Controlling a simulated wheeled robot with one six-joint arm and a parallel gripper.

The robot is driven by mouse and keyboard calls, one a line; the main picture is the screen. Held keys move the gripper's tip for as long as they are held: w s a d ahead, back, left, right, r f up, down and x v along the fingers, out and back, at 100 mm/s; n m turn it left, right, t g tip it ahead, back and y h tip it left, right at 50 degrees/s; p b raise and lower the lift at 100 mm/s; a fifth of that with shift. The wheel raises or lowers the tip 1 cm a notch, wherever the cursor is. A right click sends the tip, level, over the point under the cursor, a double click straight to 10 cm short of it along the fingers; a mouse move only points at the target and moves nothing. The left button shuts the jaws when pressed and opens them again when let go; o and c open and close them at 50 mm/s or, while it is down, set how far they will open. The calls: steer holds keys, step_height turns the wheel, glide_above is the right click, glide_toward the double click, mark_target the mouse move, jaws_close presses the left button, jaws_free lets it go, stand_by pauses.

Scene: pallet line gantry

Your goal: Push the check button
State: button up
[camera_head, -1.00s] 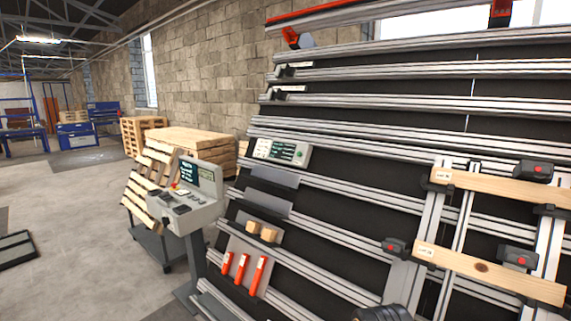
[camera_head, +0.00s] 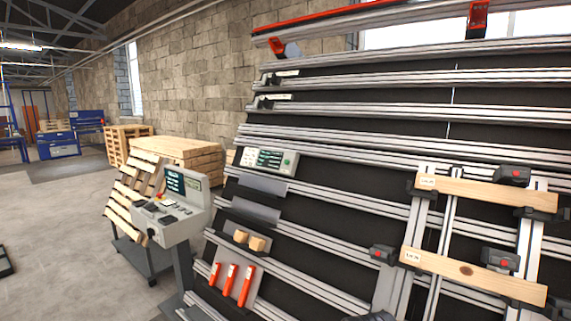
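A small light panel (camera_head: 268,160) is mounted on the left part of the sloped rail rack. It has dark green fields and a round green button (camera_head: 287,162) at its right end. A grey control console (camera_head: 172,222) stands left of the rack, with a lit screen (camera_head: 183,183), a red knob and several small keys. No label naming the check button is readable, so I cannot tell which button it is. My gripper is not recognisable in this view. Only a dark piece shows at the bottom edge, right of centre.
The rack's aluminium rails (camera_head: 330,190) fill the right side. Wooden boards (camera_head: 470,275) sit in black clamps there. Orange-handled tools (camera_head: 230,283) and wood blocks (camera_head: 248,240) hang below the panel. Pallets (camera_head: 175,157) stand behind the console. Open floor (camera_head: 60,225) lies left.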

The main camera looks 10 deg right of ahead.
jaws_close()
stand_by(1.6)
